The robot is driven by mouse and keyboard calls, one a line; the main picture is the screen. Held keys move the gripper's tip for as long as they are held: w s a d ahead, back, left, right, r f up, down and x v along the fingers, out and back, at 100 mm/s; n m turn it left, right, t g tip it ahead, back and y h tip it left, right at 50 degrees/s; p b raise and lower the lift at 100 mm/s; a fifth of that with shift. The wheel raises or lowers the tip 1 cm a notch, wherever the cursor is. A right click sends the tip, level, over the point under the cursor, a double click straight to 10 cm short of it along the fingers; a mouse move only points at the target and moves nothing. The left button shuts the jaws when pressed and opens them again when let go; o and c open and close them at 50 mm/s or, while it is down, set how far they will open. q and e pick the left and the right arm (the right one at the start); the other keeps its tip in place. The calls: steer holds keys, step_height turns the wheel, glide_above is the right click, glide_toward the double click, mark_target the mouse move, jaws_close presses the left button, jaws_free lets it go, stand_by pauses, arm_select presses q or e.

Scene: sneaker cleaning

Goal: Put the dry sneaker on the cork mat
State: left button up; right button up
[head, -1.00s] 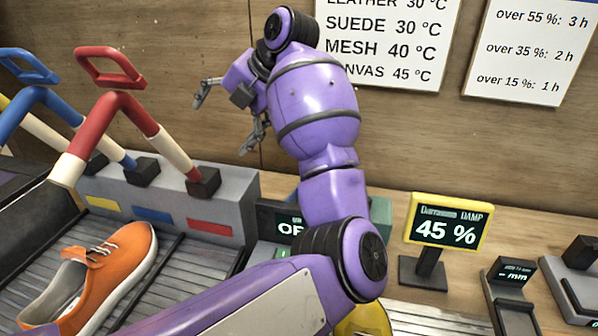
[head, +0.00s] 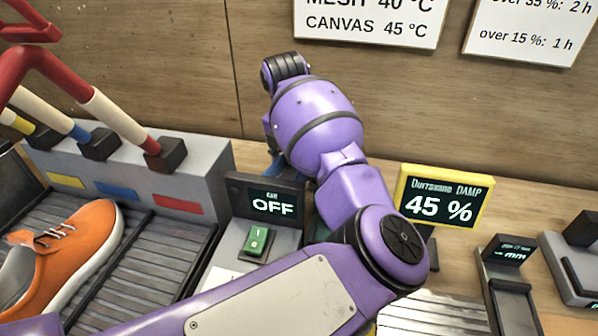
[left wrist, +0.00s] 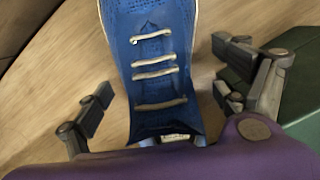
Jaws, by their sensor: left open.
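A blue sneaker (left wrist: 155,60) with pale laces lies on the wooden surface in the left wrist view. My left gripper (left wrist: 163,82) is open, its fingers on either side of the sneaker. In the head view my left arm hides the gripper and most of that area; only a bit of blue (head: 276,168) shows beside the arm. An orange sneaker (head: 88,240) lies at the left of the head view on a ribbed rack. I cannot tell which sneaker is dry. I see no cork mat. My right gripper is not in view.
A grey console with an OFF display (head: 273,207) and green switch (head: 257,242) stands left of my arm. A yellow-framed sign (head: 443,200) reads 45 % DAMP. Red, blue and yellow-marked levers (head: 115,115) stand at left. A green block (left wrist: 290,85) lies close to the right finger.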

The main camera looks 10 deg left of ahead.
arm_select(q)
steer(key=shift+w+f, duration=0.1)
steer(key=shift+f, duration=0.25)
steer(key=shift+c, duration=0.5)
